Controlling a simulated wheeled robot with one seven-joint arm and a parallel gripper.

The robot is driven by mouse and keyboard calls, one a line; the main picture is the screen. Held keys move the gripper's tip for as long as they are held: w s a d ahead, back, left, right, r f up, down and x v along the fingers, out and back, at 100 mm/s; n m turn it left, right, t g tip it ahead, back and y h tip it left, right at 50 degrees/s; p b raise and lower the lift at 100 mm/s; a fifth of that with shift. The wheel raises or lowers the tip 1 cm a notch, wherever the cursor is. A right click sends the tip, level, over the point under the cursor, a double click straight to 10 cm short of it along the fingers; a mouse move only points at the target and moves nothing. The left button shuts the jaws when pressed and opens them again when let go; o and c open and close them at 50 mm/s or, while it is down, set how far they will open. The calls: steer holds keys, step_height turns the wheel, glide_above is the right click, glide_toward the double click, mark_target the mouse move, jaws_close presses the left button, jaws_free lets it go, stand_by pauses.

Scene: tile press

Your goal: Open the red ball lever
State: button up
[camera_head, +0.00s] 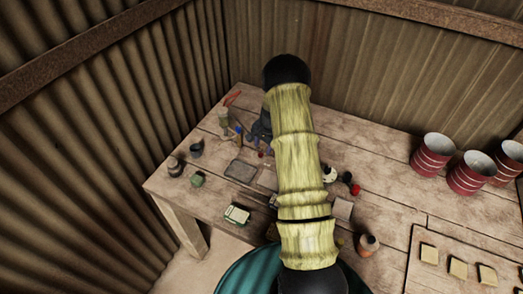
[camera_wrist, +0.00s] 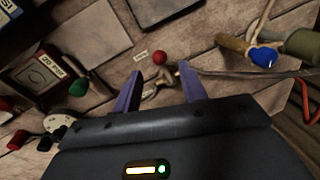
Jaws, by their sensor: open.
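The red ball (camera_wrist: 159,57) shows in the wrist view at the end of a thin metal lever (camera_wrist: 163,73), just beyond my fingertips. My gripper (camera_wrist: 163,80) is open, with one purple finger on each side of the lever. The ball sits slightly past the tips, and nothing is clamped. I cannot tell whether either finger touches the lever. The lever's base is partly hidden by my gripper. In the head view a small red spot (camera_head: 261,153) beside my arm looks like the ball.
A blue knob (camera_wrist: 264,56) on a wooden handle lies right of the red ball. A green knob (camera_wrist: 78,87) and dark boxes stand to the left. Several red cans (camera_head: 434,153) stand at the table's right. A corrugated wall (camera_head: 340,62) closes off the back.

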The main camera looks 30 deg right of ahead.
mark_target(262, 154)
steer(key=shift+w+a+f+p, duration=0.1)
steer(key=shift+w+f+p, duration=0.1)
steer(key=shift+f, duration=0.55)
steer(key=shift+w+a+f+p, duration=0.1)
steer(key=shift+f+p, duration=0.05)
steer(key=shift+f, duration=0.65)
steer(key=shift+w+f+p, duration=0.1)
steer(key=shift+f+p, duration=0.1)
steer(key=shift+f, duration=0.55)
jaws_close()
